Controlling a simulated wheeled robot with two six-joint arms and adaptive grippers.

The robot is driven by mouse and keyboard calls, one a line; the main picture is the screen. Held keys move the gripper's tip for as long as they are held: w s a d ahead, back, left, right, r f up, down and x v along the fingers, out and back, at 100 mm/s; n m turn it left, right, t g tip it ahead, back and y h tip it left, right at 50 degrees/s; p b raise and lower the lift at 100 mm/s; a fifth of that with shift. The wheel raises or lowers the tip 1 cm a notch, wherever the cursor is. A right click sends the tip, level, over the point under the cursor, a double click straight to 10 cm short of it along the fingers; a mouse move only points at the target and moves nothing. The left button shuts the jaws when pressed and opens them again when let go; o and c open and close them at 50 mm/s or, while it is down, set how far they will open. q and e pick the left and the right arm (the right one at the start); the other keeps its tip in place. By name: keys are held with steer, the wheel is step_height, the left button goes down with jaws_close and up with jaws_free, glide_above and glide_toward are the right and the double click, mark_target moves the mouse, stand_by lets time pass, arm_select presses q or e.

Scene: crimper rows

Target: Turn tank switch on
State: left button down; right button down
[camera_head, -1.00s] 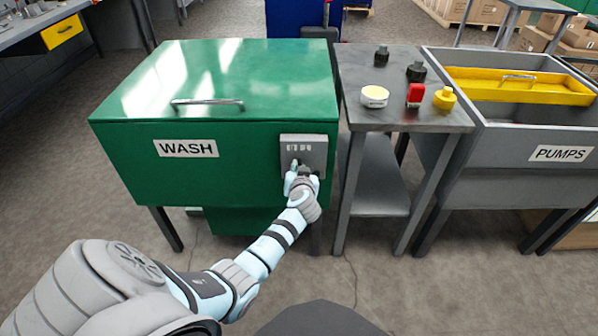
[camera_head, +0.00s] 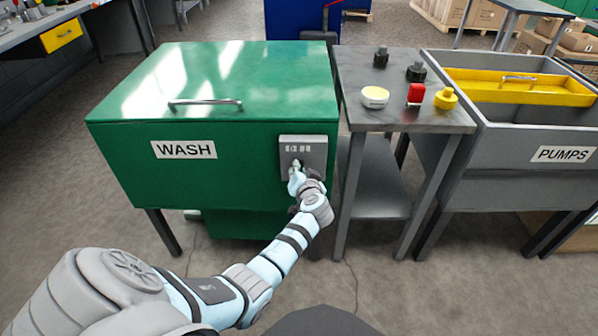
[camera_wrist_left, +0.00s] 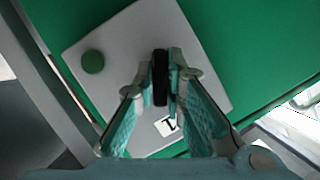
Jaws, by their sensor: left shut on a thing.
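The green wash tank (camera_head: 120,150) carries a WASH label and a grey switch panel (camera_head: 315,150) at the right of its front. My left gripper (camera_head: 296,168) is at this panel, and its hand hides the panel's lower part. In the left wrist view the tilted grey panel (camera_wrist_left: 110,35) has a black switch lever (camera_wrist_left: 160,70), a green round knob or lamp (camera_wrist_left: 92,62) and a white label with a "1"-like mark. My left gripper (camera_wrist_left: 160,90) is shut on the lever, with one finger on each side. My right gripper is not in view.
A grey side table (camera_head: 352,112) stands just right of the tank, with a cream tub (camera_head: 375,97), a red item (camera_head: 416,95), a yellow bottle (camera_head: 445,98) and two black knobs. A grey PUMPS bin (camera_head: 500,150) stands further right. Bare floor lies in front.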

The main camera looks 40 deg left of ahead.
arm_select(q)
steer(key=c, duration=1.7)
jaws_free()
steer(key=shift+d, duration=0.1)
steer(key=shift+o, duration=0.2)
steer(key=v, duration=0.7)
steer(key=shift+d+r, duration=0.15)
steer(key=shift+r, duration=0.1)
